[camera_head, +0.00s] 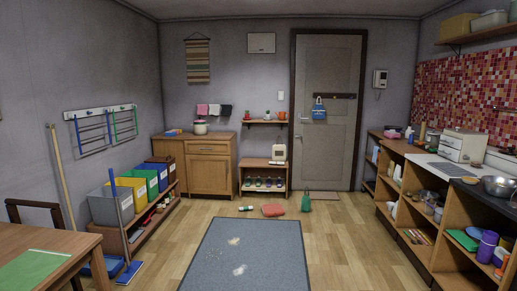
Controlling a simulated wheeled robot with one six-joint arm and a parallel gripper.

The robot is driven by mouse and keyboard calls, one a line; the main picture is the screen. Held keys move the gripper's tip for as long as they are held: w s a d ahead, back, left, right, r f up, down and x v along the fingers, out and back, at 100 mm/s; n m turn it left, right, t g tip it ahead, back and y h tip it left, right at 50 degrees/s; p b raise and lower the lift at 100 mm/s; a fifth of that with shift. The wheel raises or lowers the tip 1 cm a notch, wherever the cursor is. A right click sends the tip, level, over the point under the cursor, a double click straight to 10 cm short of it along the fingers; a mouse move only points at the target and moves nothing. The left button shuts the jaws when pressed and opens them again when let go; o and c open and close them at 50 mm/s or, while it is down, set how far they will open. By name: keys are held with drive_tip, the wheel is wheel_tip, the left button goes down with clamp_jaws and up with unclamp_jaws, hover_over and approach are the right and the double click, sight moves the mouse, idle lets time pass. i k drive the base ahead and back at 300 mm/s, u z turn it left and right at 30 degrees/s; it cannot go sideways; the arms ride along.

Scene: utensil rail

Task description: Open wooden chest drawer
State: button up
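A wooden chest (212,172) stands against the back wall, left of the middle. It has a drawer (207,148) at the top with a small handle in the middle of its front. The drawer looks closed. Below it is a cabinet door. A wooden cabinet adjoins the chest on its left, and a white pot (200,127) stands on top. My gripper is not in this view.
A grey rug (245,260) with pale spills lies on the wooden floor. A red item (273,211), a green bag (306,202) and a bottle (246,208) lie beyond it. Coloured bins on a low shelf line the left wall; a counter (455,168) runs along the right.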

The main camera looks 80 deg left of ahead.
sight(193, 146)
drive_tip(key=u, duration=3.05)
drive_tip(key=i, duration=4.45)
drive_tip(key=z, duration=0.35)
drive_tip(key=i, duration=2.7)
drive_tip(key=z, duration=0.15)
